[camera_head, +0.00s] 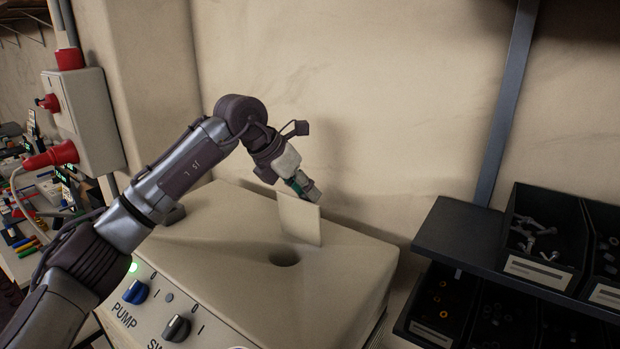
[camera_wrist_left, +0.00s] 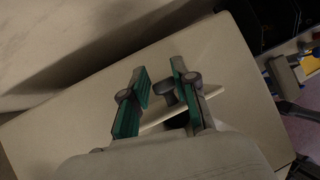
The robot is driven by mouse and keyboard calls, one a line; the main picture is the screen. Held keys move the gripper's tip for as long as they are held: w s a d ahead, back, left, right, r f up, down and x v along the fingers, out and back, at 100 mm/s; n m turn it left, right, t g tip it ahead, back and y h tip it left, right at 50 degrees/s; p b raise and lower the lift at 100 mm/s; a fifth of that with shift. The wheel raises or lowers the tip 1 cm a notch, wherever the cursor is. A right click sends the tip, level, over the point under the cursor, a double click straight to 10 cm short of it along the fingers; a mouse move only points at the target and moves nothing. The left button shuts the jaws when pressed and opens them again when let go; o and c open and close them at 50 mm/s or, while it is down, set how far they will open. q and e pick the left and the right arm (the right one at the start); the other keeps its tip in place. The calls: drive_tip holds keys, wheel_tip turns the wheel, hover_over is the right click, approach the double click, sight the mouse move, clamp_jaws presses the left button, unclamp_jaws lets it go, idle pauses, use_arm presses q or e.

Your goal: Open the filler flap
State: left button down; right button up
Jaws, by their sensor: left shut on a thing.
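The filler flap (camera_head: 300,219) is a thin beige plate standing steeply up at the back of the filler hole (camera_head: 285,258) on the beige machine's top (camera_head: 225,235). The hole is uncovered. My left gripper (camera_head: 310,190) is at the flap's upper edge, partly hidden by the plate in the head view. In the left wrist view, its green-padded fingers (camera_wrist_left: 160,98) stand apart on either side of a dark knob (camera_wrist_left: 168,93), with the flap's pale edge (camera_wrist_left: 208,96) running across below. The gripper is shut on the flap, seemingly by this knob; exact contact is hard to see. My right gripper is in neither view.
The machine front has a blue pump knob (camera_head: 135,291) and a dark knob (camera_head: 177,327). A beige wall stands close behind. Dark parts bins (camera_head: 545,235) and a shelf (camera_head: 455,235) are at the right. A switch box (camera_head: 88,120) with red plugs is at the left.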

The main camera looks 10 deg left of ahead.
use_arm(q)
drive_tip(key=shift+w+d+f+g+p, duration=0.1)
drive_tip(key=shift+w+f+g+p, duration=0.15)
drive_tip(key=shift+w+g+p, duration=0.25)
drive_tip(key=c, duration=1.1)
unclamp_jaws()
drive_tip(key=shift+f, duration=0.1)
drive_tip(key=shift+o, duration=1)
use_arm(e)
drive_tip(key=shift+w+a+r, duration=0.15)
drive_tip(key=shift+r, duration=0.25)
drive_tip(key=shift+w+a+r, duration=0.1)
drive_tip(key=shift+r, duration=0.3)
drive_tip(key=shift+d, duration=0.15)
use_arm(q)
drive_tip(key=v, duration=1.2)
drive_tip(key=shift+d, duration=0.2)
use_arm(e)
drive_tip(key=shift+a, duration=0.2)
